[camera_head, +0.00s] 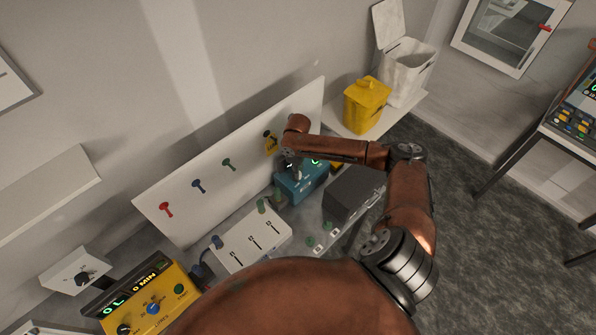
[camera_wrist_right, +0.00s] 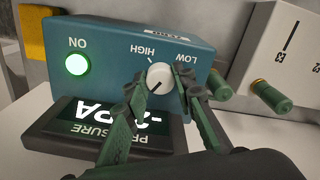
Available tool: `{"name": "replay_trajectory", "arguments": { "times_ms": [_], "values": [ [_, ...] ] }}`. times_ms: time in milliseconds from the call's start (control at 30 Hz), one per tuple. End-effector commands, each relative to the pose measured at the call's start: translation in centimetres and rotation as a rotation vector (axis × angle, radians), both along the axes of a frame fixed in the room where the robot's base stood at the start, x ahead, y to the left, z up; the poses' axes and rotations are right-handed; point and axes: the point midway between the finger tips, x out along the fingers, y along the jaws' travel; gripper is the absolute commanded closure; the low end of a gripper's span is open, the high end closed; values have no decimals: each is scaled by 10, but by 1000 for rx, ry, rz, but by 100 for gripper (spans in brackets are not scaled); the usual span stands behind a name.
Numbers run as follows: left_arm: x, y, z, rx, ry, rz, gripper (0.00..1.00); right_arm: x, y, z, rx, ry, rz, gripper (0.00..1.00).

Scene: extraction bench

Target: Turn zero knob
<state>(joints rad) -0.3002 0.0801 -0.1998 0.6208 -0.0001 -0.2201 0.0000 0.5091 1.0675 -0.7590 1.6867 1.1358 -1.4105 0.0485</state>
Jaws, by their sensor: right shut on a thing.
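The zero knob (camera_wrist_right: 160,76) is a small white dial with a dark pointer line, on the face of a teal box (camera_wrist_right: 110,45) between the words HIGH and LOW. The teal box also shows in the head view (camera_head: 305,187), partly behind my right arm. My right gripper (camera_wrist_right: 164,88) has its green fingers on either side of the knob and is shut on it. In the head view the right gripper (camera_head: 291,168) is small and dark at the box, and the knob is hidden. My left gripper is not in view.
A green ON light (camera_wrist_right: 77,64) glows on the box, above a PRESSURE display (camera_wrist_right: 120,122), partly covered by a finger. Green cylinders (camera_wrist_right: 271,96) are beside a white panel (camera_head: 250,238). A dark grey box (camera_head: 353,193) stands close to my arm. A yellow bin (camera_head: 366,103) is behind.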

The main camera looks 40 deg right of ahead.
Motion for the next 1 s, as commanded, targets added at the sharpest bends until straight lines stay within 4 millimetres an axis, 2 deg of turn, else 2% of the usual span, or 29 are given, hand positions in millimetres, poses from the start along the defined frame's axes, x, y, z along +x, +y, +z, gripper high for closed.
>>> {"name": "replay_trajectory", "arguments": {
  "times_ms": [200, 233, 467, 800, 867, 1000],
  "values": [
    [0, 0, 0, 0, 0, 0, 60, 1, -1, 1, -1, -4, 0, 100],
    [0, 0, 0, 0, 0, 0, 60, 1, -1, 1, -1, -4, 0, 75],
    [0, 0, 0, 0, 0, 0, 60, 1, 0, 1, -1, -3, 1, 60],
    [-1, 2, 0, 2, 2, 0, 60, 1, 0, 3, 0, -1, 1, 58],
    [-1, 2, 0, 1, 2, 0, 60, 1, -1, 8, 0, -1, 1, 58],
    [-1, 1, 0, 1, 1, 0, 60, 1, -1, 30, -2, -4, 1, 58]
  ]
}}
